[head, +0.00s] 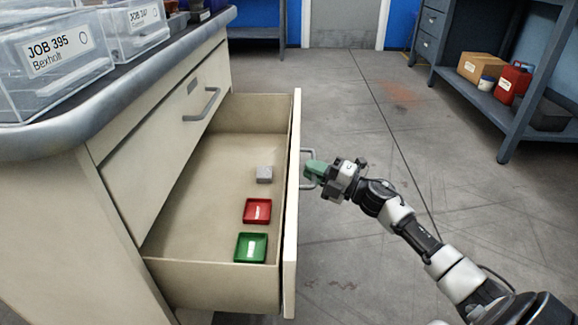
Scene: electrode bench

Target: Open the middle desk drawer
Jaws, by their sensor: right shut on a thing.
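The desk (40,215) stands on the left. One of its drawers (200,195) is pulled far out, below a closed drawer front (165,125) with a grey handle. Inside the open drawer are a red tray (257,211), a green tray (251,247) and a small grey block (264,174). My right gripper (312,172) is at the outer face of the open drawer, shut on its grey handle (305,155). The fingers partly hide the handle. My left gripper is not in view.
Clear labelled boxes (55,60) stand on the desktop. At the back right, a dark shelf unit (480,100) holds a cardboard box (481,68) and a red container (512,84). The floor between desk and shelf is clear.

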